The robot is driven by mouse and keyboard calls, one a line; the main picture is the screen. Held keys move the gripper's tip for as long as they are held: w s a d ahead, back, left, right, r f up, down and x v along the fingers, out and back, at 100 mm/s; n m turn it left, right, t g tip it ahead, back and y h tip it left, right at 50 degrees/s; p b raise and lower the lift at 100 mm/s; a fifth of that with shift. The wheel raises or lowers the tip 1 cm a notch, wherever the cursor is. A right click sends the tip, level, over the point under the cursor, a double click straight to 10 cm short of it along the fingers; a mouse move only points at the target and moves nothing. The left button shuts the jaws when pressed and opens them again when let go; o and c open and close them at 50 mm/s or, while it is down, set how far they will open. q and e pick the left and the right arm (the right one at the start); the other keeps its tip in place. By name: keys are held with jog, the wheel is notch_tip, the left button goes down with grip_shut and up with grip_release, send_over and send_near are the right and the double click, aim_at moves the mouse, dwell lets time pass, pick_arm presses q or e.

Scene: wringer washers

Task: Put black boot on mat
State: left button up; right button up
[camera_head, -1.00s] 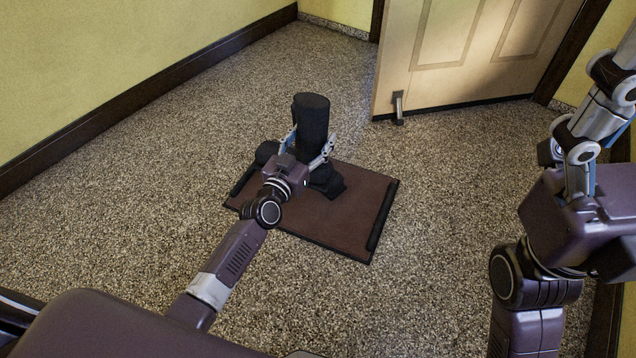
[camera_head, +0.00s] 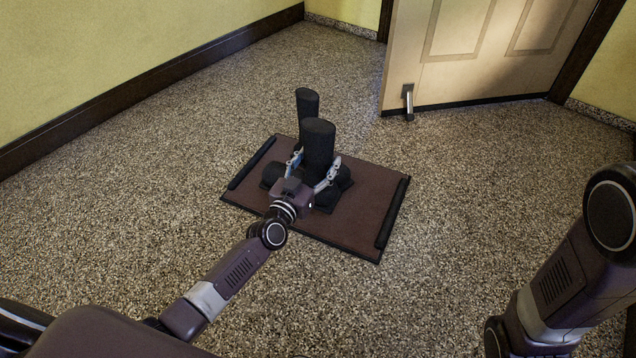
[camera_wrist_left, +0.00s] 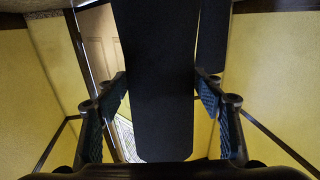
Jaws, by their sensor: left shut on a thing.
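A black boot (camera_head: 318,146) stands roughly upright over the brown mat (camera_head: 355,215), its shaft between the fingers of my left gripper (camera_head: 314,172). My left gripper is shut on it. In the left wrist view the black boot (camera_wrist_left: 155,80) fills the middle between the two fingers. A second black boot (camera_head: 307,103) stands just behind it, partly hidden. The soles are partly covered by my gripper, so I cannot tell whether the held boot touches the mat. My right gripper is out of view.
The mat has raised dark bars at its left and right ends (camera_head: 393,212). Speckled floor is clear around it. A yellow wall (camera_head: 100,60) runs along the left.

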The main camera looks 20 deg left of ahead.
aim_at(314, 180)
pick_arm(q)
jog(key=shift+f+b, duration=0.3)
jog(key=shift+f, duration=0.2)
notch_tip(314, 180, down, 4)
jog(key=b, duration=0.4)
jog(key=shift+f, duration=0.25)
jog(key=shift+r, duration=0.1)
jog(key=o, duration=2.1)
jog(key=shift+f, duration=0.25)
jog(key=shift+c, duration=0.2)
